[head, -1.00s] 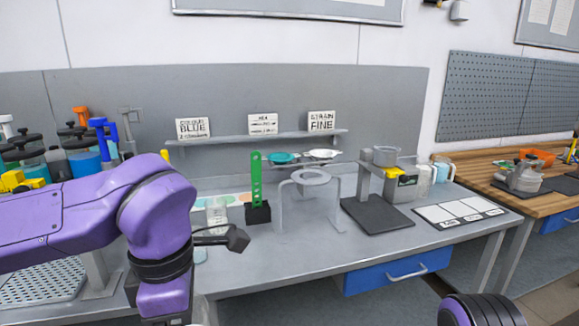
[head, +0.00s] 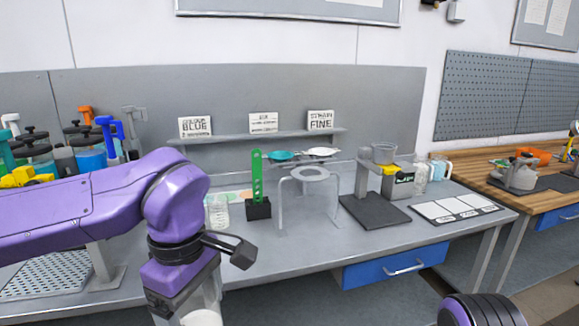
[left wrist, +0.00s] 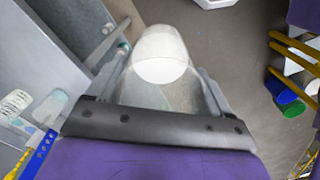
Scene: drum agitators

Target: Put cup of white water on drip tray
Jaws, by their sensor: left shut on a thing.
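My left gripper (left wrist: 160,88) is shut on a clear cup with white water (left wrist: 161,62). In the left wrist view the cup sits between the two fingers, with the white liquid showing as a round disc. In the head view part of the cup (head: 206,304) shows at the bottom edge, below my left wrist and in front of the bench. The perforated grey tray (head: 45,280), which looks like the drip tray, lies at the lower left of the bench, partly behind my left arm. My right gripper is not in view.
A clear beaker (head: 218,212), a green slotted post (head: 257,180) and a clear ring stand (head: 309,200) stand on the bench (head: 300,250). Coloured drums (head: 90,160) stand behind my left arm. The bench's front edge is close to the held cup.

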